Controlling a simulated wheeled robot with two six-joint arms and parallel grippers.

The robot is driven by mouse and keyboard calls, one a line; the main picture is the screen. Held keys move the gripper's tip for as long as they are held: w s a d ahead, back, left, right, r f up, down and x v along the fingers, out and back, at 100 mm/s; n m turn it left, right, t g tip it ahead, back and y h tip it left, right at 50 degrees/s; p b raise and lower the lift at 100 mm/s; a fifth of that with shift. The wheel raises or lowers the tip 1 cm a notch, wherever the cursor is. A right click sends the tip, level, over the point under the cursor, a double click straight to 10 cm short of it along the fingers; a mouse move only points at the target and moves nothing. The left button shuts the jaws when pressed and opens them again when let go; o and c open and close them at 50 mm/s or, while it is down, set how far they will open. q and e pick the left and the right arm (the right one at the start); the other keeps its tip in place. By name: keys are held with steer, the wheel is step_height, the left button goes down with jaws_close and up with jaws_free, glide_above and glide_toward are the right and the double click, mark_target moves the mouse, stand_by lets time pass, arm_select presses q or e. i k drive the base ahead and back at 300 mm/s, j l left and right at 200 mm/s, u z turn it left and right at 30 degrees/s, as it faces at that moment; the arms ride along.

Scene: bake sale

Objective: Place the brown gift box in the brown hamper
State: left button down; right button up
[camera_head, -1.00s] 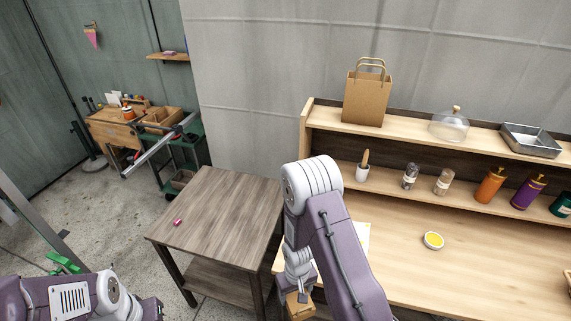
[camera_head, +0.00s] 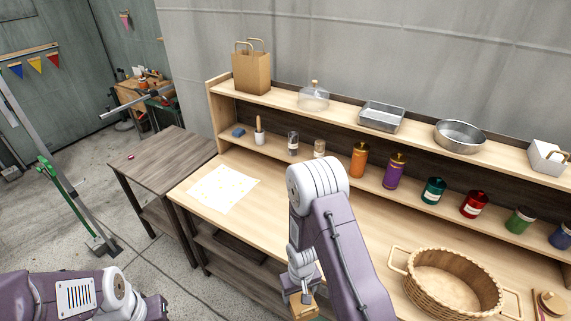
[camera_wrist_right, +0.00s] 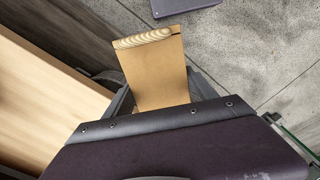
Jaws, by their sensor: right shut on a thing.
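My right gripper (camera_head: 303,296) is shut on the brown gift box (camera_head: 306,307), low in front of the counter's edge in the head view. The box also shows in the right wrist view (camera_wrist_right: 156,75) as a tan block with a striped pale band at its end, the gripper's parts at its sides. The brown hamper (camera_head: 420,294) is a round wicker basket with two handles on the counter, right of my right arm; the inside that I see is empty. My left arm is at the lower left; its gripper is out of view.
The wooden counter (camera_head: 262,200) carries a pale sheet (camera_head: 222,188). Behind it, shelves hold a paper bag (camera_head: 251,72), a glass dome (camera_head: 314,98), metal pans (camera_head: 382,117) and several jars (camera_head: 397,172). A side table (camera_head: 165,160) stands left.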

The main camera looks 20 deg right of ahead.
mark_target(450, 295)
steer(key=k+l+u, duration=0.1)
steer(key=k+l, duration=0.45)
steer(key=l, duration=0.3)
steer(key=k+l+u, duration=0.1)
steer(key=k+l, duration=0.45)
steer(key=l, duration=0.25)
steer(key=k+l+u, duration=0.1)
steer(key=k+l, duration=0.5)
steer(key=l, duration=0.15)
steer(key=i, duration=0.45)
